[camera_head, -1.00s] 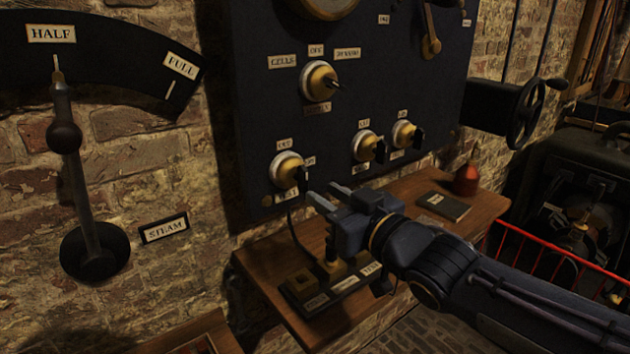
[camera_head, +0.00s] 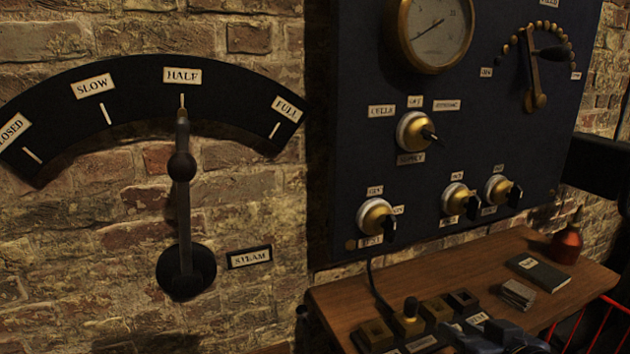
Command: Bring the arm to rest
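My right gripper (camera_head: 485,339) shows only in part at the bottom edge, low in front of the wooden shelf (camera_head: 440,278). Its fingers are dark and small in the picture, so whether they are open or shut is unclear. Nothing is seen held in it. My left gripper is out of the picture. The steam lever (camera_head: 182,205) on the brick wall stands upright, pointing at HALF. The dark panel (camera_head: 350,110) carries several brass rotary switches, among them the lower left one (camera_head: 375,216).
On the shelf are a switch block (camera_head: 410,325) with square sockets, a stack of cards (camera_head: 517,293), a dark book (camera_head: 539,272) and a red oil can (camera_head: 567,242). A red wire rail (camera_head: 592,315) lies at the lower right. A round gauge (camera_head: 436,30) tops the panel.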

